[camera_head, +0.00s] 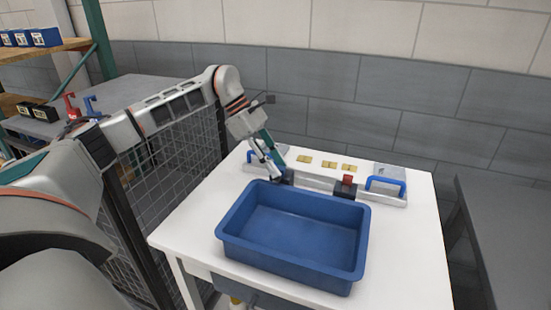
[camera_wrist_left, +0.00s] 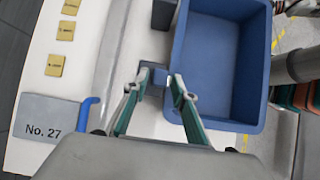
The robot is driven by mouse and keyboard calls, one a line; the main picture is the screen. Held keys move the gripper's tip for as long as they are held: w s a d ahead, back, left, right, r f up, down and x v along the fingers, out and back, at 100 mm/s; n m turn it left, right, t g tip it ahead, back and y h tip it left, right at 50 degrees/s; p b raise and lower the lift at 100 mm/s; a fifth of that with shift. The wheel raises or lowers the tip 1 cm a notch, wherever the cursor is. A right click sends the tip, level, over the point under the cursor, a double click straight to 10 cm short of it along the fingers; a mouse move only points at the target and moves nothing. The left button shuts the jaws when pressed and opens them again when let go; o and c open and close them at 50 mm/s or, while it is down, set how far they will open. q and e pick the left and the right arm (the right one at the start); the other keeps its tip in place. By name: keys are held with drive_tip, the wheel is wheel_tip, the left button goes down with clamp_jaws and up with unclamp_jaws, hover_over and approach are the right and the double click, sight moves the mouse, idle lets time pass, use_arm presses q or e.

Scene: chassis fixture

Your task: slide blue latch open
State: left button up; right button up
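In the head view my left gripper (camera_head: 274,160) hangs over the left part of the fixture bar (camera_head: 318,181) and mostly hides this latch. In the left wrist view my left gripper (camera_wrist_left: 159,80) has its fingers apart, one on each side of the latch; whether either finger touches it is hard to tell. My right gripper is not in view.
A large blue bin (camera_head: 290,262) stands on the white table (camera_head: 415,262), close in front of the fixture. A red latch (camera_head: 348,180) on a black base and a blue handle (camera_head: 384,182) are on the right. Several yellow tags (camera_head: 329,164) lie behind. A wire fence (camera_head: 180,158) stands left.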

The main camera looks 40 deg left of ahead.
use_arm(q)
drive_tip(key=shift+c, duration=0.2)
drive_tip(key=c, duration=0.6)
drive_tip(key=shift+w+a+p, duration=0.25)
drive_tip(key=shift+w+p, duration=0.3)
drive_tip(key=shift+w, duration=0.65)
drive_tip(key=shift+c, duration=0.2)
drive_tip(key=o, duration=0.9)
drive_tip(key=shift+o, duration=0.2)
